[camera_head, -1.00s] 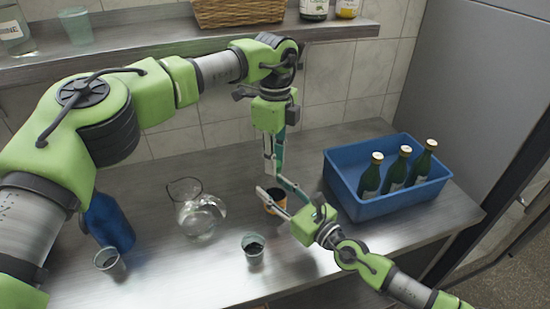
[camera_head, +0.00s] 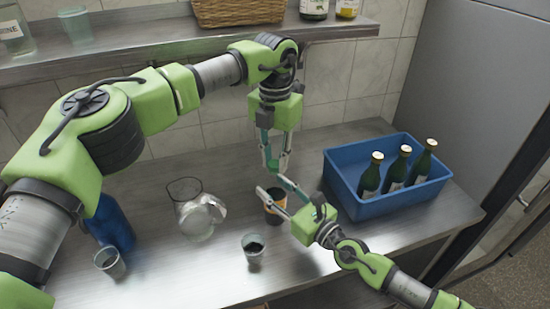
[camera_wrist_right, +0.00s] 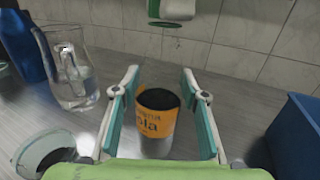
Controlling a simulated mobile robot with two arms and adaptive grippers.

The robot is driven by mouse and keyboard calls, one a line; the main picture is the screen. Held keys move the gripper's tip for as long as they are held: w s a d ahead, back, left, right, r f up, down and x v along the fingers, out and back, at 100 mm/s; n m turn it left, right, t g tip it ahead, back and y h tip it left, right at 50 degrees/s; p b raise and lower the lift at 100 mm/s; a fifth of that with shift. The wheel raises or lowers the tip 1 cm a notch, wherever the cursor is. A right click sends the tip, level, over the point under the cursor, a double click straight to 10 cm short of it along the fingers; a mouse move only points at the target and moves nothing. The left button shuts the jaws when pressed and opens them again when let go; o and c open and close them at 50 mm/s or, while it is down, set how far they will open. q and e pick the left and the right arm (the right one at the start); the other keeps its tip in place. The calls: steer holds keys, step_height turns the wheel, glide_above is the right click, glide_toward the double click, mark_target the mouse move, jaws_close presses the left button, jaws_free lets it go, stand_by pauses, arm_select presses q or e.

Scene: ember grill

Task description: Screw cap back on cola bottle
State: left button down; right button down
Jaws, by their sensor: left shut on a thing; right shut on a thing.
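The cola bottle (camera_head: 274,215), with a dark top and an orange label band, stands on the steel counter. In the right wrist view the bottle (camera_wrist_right: 156,128) shows between my finger pads, with "ola" readable on its label. My right gripper (camera_head: 271,187) is shut on the bottle from the front right. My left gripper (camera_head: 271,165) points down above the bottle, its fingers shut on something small. That thing is mostly hidden by the fingers, and I cannot make out whether it is the cap. Part of my left gripper (camera_wrist_right: 172,10) shows at the top of the wrist view.
A glass jug (camera_head: 195,215), a cup with dark contents (camera_head: 253,248), another cup (camera_head: 109,263) and a blue bottle (camera_head: 110,222) stand to the left. A blue crate (camera_head: 345,190) with green bottles (camera_head: 397,170) is to the right. The shelf (camera_head: 150,52) runs along the wall behind.

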arm_select(q)
steer(key=m, duration=0.3)
steer(key=shift+m, duration=0.4)
steer(key=m, duration=0.3)
steer(key=shift+w+m, duration=0.1)
steer(key=shift+m, duration=0.3)
steer(key=m, duration=0.3)
steer(key=shift+m, duration=0.4)
steer(key=m, duration=0.4)
steer(key=c, duration=1.7)
jaws_free()
step_height(320, 180, up, 12)
